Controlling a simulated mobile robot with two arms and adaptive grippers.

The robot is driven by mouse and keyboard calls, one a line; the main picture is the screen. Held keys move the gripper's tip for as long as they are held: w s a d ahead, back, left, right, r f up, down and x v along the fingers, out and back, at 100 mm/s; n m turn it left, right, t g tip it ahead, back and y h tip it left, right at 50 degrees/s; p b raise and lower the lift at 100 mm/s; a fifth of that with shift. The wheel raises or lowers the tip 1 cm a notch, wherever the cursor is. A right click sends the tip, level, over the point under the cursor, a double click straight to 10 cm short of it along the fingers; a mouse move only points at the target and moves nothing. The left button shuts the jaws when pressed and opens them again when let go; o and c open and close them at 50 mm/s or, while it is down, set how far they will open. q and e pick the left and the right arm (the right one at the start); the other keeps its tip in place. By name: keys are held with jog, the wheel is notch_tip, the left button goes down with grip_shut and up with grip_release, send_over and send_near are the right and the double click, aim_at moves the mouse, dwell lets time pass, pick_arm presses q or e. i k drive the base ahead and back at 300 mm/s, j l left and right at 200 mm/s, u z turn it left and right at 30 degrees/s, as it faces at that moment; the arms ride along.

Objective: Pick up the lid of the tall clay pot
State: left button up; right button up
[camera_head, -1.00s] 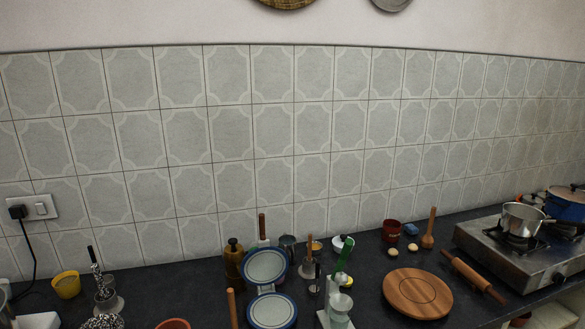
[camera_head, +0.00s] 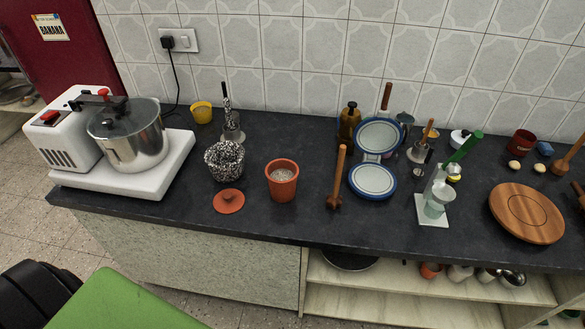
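The clay pot (camera_head: 282,182) is an orange, tapered pot standing upright on the dark counter, left of the picture's middle. Its top is open and something pale shows inside. An orange clay lid (camera_head: 228,202) with a small knob lies flat on the counter, left of the pot and a little nearer the front edge. The lid and pot are apart. Neither of my grippers is in view.
A black-and-white speckled pot (camera_head: 225,161) stands just behind the lid. A wooden masher (camera_head: 337,182) stands right of the clay pot. A white grinder (camera_head: 120,165) with a steel vessel is at left. The counter in front of the lid is clear.

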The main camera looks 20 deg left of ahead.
aim_at(228, 201)
jog(key=u, duration=1.3)
